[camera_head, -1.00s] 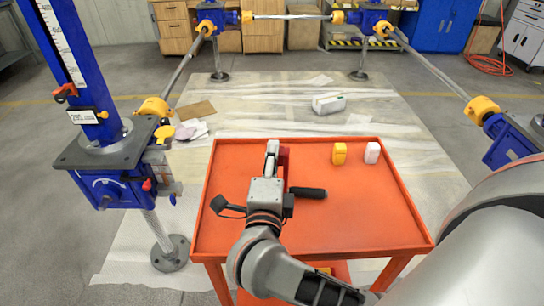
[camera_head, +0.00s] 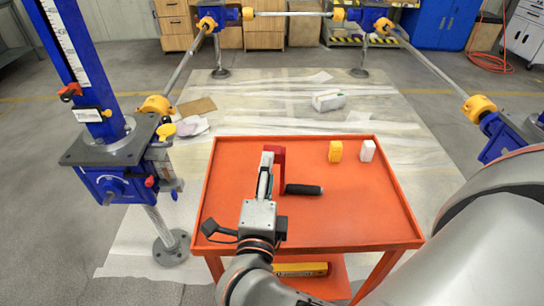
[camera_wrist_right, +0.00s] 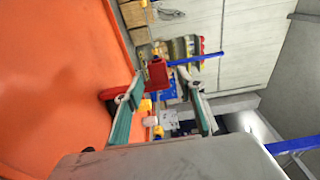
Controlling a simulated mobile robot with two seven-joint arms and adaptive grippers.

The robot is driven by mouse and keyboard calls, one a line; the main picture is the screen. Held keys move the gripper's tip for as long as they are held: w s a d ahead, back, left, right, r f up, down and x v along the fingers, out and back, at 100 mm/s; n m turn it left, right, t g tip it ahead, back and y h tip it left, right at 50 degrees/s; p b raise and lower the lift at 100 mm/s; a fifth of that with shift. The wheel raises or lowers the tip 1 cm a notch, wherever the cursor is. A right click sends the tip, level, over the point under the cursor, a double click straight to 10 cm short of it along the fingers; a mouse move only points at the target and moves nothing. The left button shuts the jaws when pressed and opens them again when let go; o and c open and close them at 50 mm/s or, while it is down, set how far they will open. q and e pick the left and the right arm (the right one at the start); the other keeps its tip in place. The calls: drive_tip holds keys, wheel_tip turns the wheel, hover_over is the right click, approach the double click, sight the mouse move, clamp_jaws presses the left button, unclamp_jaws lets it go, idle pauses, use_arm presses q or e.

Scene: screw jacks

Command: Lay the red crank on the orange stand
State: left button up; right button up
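The red crank (camera_head: 281,178) with its black handle (camera_head: 304,189) lies on the top of the orange stand (camera_head: 350,220), left of its middle. My right gripper (camera_head: 266,165) is at the crank's left side in the head view, low over the stand top. In the right wrist view its two fingers (camera_wrist_right: 160,105) are spread apart with nothing clamped between them. The red crank end (camera_wrist_right: 157,73) shows beyond the fingertips there. Part of the crank is hidden behind a finger. My left gripper is not in view.
A yellow block (camera_head: 335,151) and a white block (camera_head: 367,150) stand at the stand's back right. A blue screw jack (camera_head: 110,180) stands at the left. A yellow item (camera_head: 300,269) lies on the stand's lower shelf. The stand top's right and front are clear.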

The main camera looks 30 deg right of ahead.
drive_tip(key=p+v, duration=0.1)
drive_tip(key=v, duration=0.5)
idle(0.5)
